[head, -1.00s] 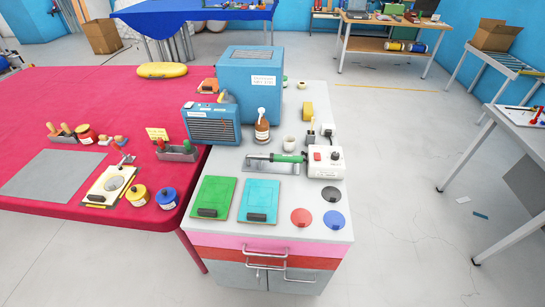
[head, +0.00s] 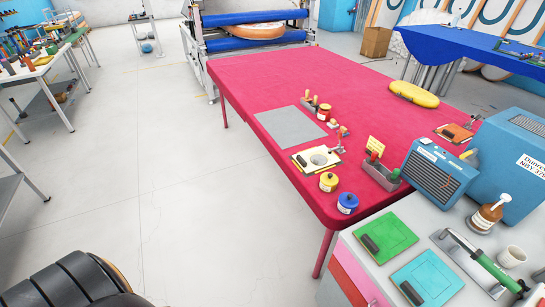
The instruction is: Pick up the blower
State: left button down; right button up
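No label says blower, and I cannot tell for sure which thing it is. One candidate is a tool with a green handle (head: 499,272) and a metal tube, lying on a metal plate (head: 452,248) on the cabinet top at the lower right. The right edge of the picture cuts off part of the cabinet top. Neither of my grippers shows.
The red table (head: 290,80) holds a grey sheet (head: 290,126), a yellow pot (head: 328,182), a blue pot (head: 347,203) and a yellow oval case (head: 414,94). On the cabinet are a green board (head: 392,237), a cyan board (head: 428,277) and a brown bottle (head: 485,217).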

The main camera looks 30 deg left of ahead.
aim_at(478, 254)
jog(key=u, duration=0.5)
jog(key=z, duration=1.5)
